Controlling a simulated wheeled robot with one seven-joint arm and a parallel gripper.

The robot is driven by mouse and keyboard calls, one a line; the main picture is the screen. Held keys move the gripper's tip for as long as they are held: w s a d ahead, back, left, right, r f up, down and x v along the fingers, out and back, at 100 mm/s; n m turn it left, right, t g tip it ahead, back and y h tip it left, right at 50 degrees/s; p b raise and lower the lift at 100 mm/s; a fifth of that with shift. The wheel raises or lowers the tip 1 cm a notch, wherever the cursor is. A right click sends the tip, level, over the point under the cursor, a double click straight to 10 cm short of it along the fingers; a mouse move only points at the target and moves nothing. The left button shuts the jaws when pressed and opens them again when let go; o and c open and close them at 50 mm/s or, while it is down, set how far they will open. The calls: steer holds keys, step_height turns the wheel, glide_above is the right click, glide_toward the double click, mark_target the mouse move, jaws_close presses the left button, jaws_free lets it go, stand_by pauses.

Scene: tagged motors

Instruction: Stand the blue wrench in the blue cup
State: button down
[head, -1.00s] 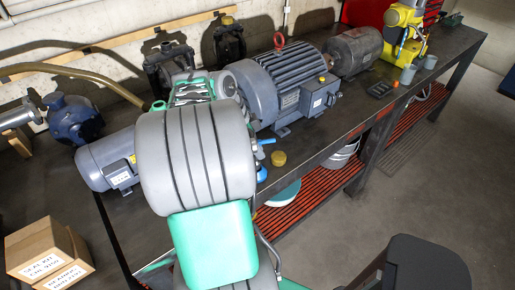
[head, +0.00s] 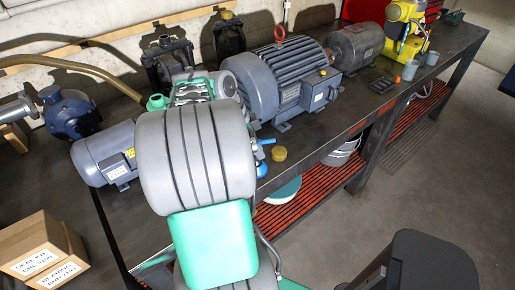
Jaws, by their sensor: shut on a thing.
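My gripper is hidden behind my own large grey and green arm, which fills the middle of the head view. A small blue piece (head: 263,144) shows just right of the arm above the bench. It may be part of the blue wrench, but too little shows to tell. A rounded blue thing (head: 261,170) sits below it near the bench's front edge, partly covered by the arm. It may be the blue cup; its opening cannot be made out. Whether the two blue things touch cannot be told.
A yellow-brown round cap (head: 279,154) lies right of the blue things. A large blue-grey motor (head: 290,80) stands behind. A smaller motor (head: 107,155) stands left, cardboard boxes (head: 42,250) front left. The bench (head: 350,110) has bare patches between.

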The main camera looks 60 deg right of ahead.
mark_target(260, 140)
steer(key=shift+f+b, duration=0.3)
steer(key=shift+f, duration=0.1)
steer(key=c, duration=1.3)
jaws_free()
steer(key=shift+r, duration=0.15)
steer(key=shift+r+p, duration=2.2)
steer(key=shift+r, duration=0.75)
